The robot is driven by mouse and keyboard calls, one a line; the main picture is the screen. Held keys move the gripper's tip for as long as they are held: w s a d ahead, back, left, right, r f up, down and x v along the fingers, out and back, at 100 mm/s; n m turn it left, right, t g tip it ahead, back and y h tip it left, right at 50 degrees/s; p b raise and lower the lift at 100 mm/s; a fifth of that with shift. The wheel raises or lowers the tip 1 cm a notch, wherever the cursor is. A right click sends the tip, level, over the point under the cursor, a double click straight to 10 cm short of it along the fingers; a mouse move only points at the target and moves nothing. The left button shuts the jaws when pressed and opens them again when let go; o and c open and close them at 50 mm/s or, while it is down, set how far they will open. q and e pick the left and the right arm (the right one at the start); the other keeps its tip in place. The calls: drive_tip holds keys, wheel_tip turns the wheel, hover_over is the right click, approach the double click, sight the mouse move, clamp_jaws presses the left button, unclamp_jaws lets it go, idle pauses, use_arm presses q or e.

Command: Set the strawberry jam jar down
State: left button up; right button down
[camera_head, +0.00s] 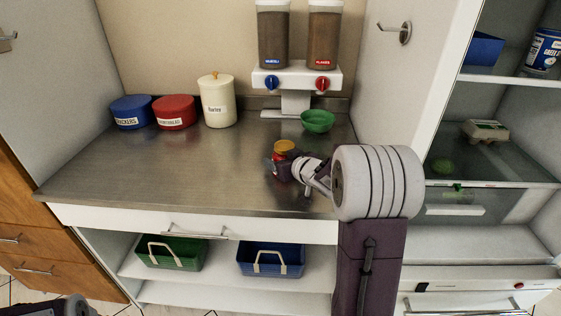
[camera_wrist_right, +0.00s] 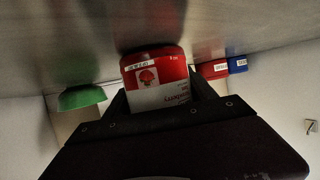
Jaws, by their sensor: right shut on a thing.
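The strawberry jam jar (camera_head: 283,150) has an orange-yellow lid and a red label. It is upright near the front right of the steel counter. My right gripper (camera_head: 283,170) is shut on it from the front right. In the right wrist view the jar (camera_wrist_right: 158,75), with a red and white label and a strawberry picture, sits between the fingers of the right gripper (camera_wrist_right: 160,105). The gripper hides part of the jar, and I cannot tell whether its base touches the counter. Only a piece of my left arm shows at the bottom left; its gripper is out of view.
The steel counter (camera_head: 190,178) is clear left of the jar. A green bowl (camera_head: 317,121) stands behind it, near the cereal dispenser (camera_head: 296,75). Blue (camera_head: 131,112), red (camera_head: 174,112) and cream (camera_head: 217,103) canisters stand at the back left. An open fridge (camera_head: 490,150) is at right.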

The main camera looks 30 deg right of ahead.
drive_tip(key=shift+f, duration=0.15)
drive_tip(key=shift+c, duration=1.5)
unclamp_jaws()
drive_tip(key=shift+r, duration=0.2)
drive_tip(key=p+v, duration=0.4)
drive_tip(key=v, duration=0.7)
drive_tip(key=shift+w+r, duration=0.15)
drive_tip(key=shift+r, duration=0.05)
drive_tip(key=shift+s, duration=0.65)
